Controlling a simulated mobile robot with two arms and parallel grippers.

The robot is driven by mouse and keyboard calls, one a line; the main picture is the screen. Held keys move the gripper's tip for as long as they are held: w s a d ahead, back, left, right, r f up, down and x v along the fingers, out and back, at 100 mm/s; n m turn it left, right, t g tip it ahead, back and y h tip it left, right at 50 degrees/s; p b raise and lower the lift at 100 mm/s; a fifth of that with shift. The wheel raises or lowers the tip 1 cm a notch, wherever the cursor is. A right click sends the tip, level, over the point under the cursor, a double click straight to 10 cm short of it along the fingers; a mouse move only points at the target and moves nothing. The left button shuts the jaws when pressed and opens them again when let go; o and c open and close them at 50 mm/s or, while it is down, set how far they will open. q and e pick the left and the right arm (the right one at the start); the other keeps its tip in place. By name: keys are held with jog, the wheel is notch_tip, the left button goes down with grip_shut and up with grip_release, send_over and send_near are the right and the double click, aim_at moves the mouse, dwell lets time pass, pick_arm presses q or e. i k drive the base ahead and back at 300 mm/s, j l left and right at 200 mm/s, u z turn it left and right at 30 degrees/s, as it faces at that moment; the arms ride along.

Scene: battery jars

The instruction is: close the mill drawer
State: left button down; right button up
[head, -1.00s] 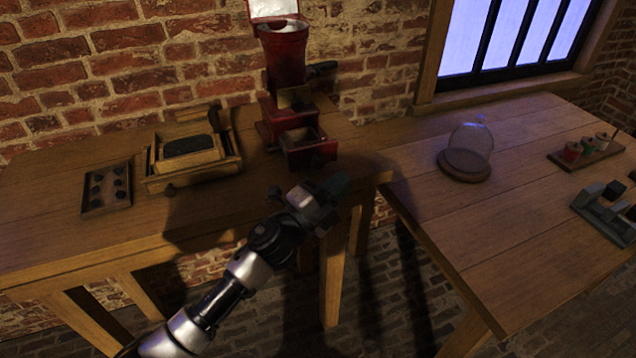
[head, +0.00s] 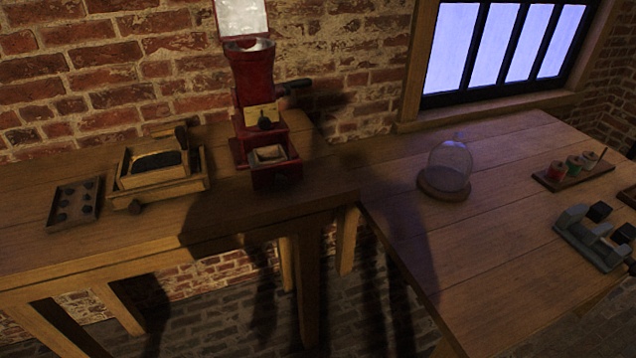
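The red mill (head: 254,82) stands on the left table against the brick wall. Its lid is raised at the top, and a crank handle sticks out to the right. The mill drawer (head: 276,177) is pulled out at the front of the base, and its open top shows something pale inside. Neither of my grippers shows in the head view. A dark shadow lies over the table around the mill.
A wooden box (head: 160,178) with a dark top and a small tray (head: 75,203) of dark pieces sit left of the mill. On the right table are a glass dome (head: 451,166), a spool rack (head: 573,173) and a grey metal fixture (head: 590,240). The tabletop before the dome is clear.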

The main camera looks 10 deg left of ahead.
aim_at(280, 174)
jog(key=i+l+u, duration=0.1)
jog(key=l+u, duration=0.4)
jog(key=u, duration=0.2)
jog(key=l+u, duration=0.35)
jog(key=i+j, duration=0.05)
